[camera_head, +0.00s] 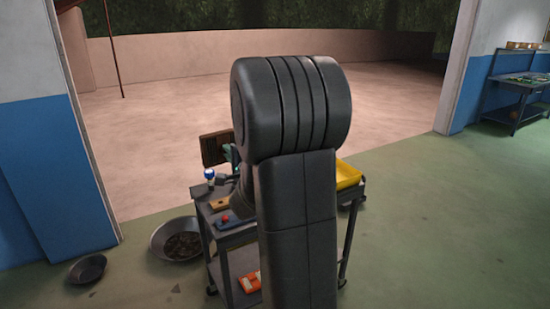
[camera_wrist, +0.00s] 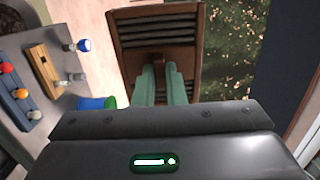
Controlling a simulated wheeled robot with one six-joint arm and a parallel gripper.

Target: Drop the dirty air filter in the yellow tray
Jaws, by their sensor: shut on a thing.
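The dirty air filter is a brown frame with dark pleats, and it fills the upper middle of the wrist view (camera_wrist: 155,27). In the head view the filter (camera_head: 215,148) shows raised at the left of my arm, above the back left of the cart. My gripper (camera_head: 231,154) is mostly hidden there behind my arm. The yellow tray (camera_head: 348,174) stands on the right side of the cart top, partly hidden by my arm. The wrist view does not show the tray.
The grey cart (camera_head: 234,240) carries a blue-capped item (camera_head: 209,174), a wooden block (camera_head: 219,203) and a holder with a red knob (camera_head: 224,219). An orange box (camera_head: 250,282) lies on its lower shelf. Round pans (camera_head: 176,240) lie on the floor at left. A workbench (camera_head: 515,95) stands far right.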

